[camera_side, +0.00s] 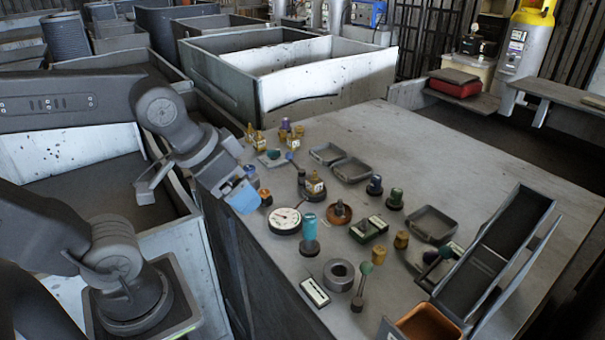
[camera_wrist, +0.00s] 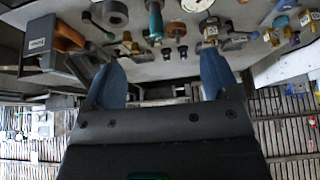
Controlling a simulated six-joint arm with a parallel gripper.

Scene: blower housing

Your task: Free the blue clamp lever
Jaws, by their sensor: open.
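A small lever with a blue ball knob (camera_side: 290,156) stands among the parts near the back left of the table; its dark arm runs down to the right, and its clamp base is hard to make out. My gripper (camera_side: 243,198) is at the table's left edge, in front of and to the left of the lever, and apart from it. Its two blue fingers stand wide apart with nothing between them, as the wrist view (camera_wrist: 162,75) also shows. In that view, a small blue knob (camera_wrist: 254,36) at upper right may be the same lever; I cannot tell for sure.
Close to my gripper are a round dial gauge (camera_side: 285,220), a teal cylinder (camera_side: 309,227) and brass fittings (camera_side: 313,184). A green-knobbed lever (camera_side: 365,268) stands near the front. A dark sloped chute (camera_side: 500,240) and an orange bin (camera_side: 428,322) are at right. The table's back right is clear.

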